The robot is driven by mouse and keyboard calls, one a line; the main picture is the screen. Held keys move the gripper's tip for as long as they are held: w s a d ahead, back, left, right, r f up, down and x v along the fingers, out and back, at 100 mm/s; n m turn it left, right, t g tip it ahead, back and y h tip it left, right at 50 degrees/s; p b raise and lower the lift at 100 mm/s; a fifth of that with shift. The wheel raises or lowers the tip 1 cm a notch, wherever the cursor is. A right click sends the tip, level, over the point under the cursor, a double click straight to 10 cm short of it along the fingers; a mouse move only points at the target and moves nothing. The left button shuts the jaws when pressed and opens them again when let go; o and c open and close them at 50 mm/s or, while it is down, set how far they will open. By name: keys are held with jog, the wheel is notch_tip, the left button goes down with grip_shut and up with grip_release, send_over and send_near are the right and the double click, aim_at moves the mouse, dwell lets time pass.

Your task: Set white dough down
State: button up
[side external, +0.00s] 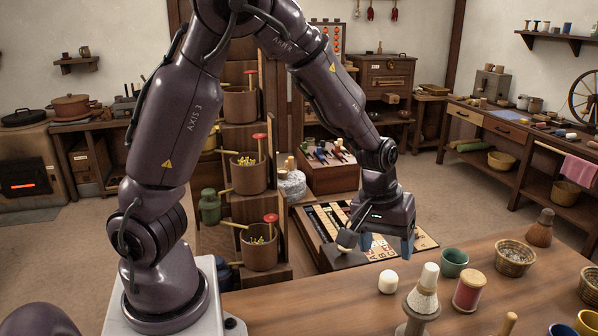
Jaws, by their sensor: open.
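The white dough (388,281) is a small, pale, rounded lump. It rests on the wooden table (330,292) near its far edge, left of a pale cone-topped object. My gripper (378,246) is open, with its fingers spread apart. It hangs a little above the dough in the picture, with a visible gap between them. Nothing shows between the fingers. The exact depth between gripper and dough cannot be told from this one view.
Right of the dough stand the cone-topped object (424,293), a green cup (454,262), a red spool (469,289), a wicker basket (513,258) and a brown bottle-like object (540,229). The table left of the dough is clear. Shelves with pots (247,172) stand behind.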

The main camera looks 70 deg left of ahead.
jog(key=s+r+m+t, duration=0.3)
jog(key=s+r+m, duration=0.5)
jog(key=s+r, duration=0.8)
jog(key=shift+s+d+r+m+y, duration=0.3)
jog(key=shift+s+d+r, duration=0.05)
jog(key=shift+s, duration=0.1)
